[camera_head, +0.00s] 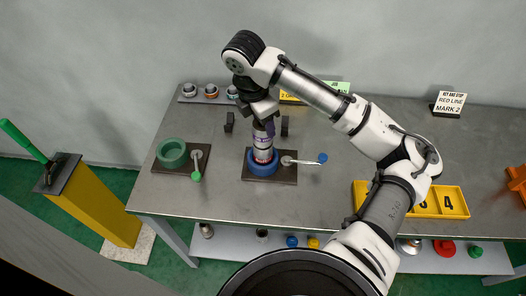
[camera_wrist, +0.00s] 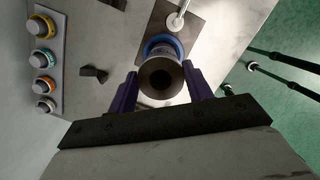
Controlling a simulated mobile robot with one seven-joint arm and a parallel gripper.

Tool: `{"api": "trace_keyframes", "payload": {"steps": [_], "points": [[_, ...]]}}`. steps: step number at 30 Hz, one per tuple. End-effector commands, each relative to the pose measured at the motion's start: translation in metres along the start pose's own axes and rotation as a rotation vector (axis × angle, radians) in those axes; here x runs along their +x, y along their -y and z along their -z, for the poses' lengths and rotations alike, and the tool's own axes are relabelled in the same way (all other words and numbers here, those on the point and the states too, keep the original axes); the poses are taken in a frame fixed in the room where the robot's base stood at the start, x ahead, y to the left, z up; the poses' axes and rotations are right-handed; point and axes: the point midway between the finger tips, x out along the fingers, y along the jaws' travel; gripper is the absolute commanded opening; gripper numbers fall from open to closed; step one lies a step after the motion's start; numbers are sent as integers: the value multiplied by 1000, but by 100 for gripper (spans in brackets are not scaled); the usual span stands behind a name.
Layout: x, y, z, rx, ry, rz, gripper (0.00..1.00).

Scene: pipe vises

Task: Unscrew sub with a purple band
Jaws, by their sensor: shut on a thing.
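The sub with a purple band (camera_head: 262,142) stands upright in the blue vise (camera_head: 252,170) on the table. A red mark shows low on it, just above the vise. My gripper (camera_head: 264,128) comes down from above and is shut on its upper part. In the wrist view the sub's round open end (camera_wrist: 161,77) sits between my two purple fingers, with the blue vise ring (camera_wrist: 158,45) beyond it. The vise's blue-tipped handle (camera_head: 321,158) points right. The fingers and wrist hide part of the sub, and its thread is not visible.
A green vise (camera_head: 172,153) stands to the left. A yellow numbered tray (camera_head: 452,203) and a red-line sign (camera_head: 448,103) are at right. The table's front left is clear.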

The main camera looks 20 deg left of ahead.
Motion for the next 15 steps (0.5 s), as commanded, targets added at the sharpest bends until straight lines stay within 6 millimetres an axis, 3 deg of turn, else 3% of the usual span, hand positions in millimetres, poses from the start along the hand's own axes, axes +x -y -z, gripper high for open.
{"api": "trace_keyframes", "payload": {"steps": [15], "points": [[-15, 0, -4, 0, 2, -1, 23]]}}
